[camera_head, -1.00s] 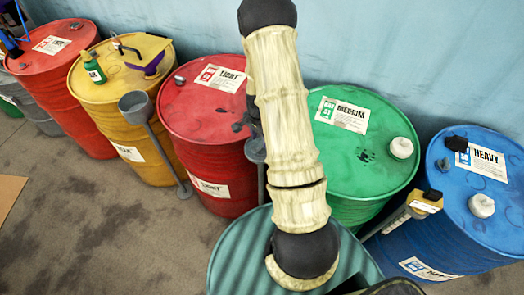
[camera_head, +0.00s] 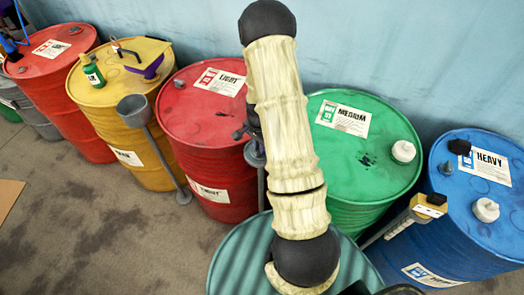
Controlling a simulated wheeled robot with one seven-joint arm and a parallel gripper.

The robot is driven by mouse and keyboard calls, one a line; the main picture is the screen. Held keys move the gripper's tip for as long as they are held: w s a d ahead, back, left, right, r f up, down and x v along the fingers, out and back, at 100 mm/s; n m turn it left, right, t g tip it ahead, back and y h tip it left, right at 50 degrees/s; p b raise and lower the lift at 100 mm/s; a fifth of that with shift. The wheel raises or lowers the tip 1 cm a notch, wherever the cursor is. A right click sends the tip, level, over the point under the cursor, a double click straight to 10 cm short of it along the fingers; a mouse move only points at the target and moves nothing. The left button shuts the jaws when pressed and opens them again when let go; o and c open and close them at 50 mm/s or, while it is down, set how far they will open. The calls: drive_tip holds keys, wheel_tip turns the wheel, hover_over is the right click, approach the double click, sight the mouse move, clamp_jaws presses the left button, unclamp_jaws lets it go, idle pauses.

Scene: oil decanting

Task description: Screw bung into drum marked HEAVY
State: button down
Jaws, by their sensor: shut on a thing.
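The blue drum marked HEAVY (camera_head: 470,188) stands at the right edge. On its top are a white round cap (camera_head: 485,209), a small grey bung-like piece (camera_head: 446,168) near the left rim, and a small black object (camera_head: 459,147) by the label. I cannot tell whether the grey piece is seated in a hole or only resting on the lid. My arm (camera_head: 285,120) crosses the middle of the view and runs out at the bottom. My gripper is out of view, as is anything it holds.
The green MEDIUM drum (camera_head: 350,165) with a white cap (camera_head: 403,151) stands left of the blue one. Red LIGHT (camera_head: 205,110) and yellow (camera_head: 125,90) drums follow leftward. A teal drum (camera_head: 235,262) stands in front. Open floor (camera_head: 75,220) lies at lower left.

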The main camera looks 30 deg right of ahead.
drive_tip(key=shift+r+p, duration=1.7)
drive_tip(key=shift+r, duration=0.85)
drive_tip(key=shift+a+f, duration=0.1)
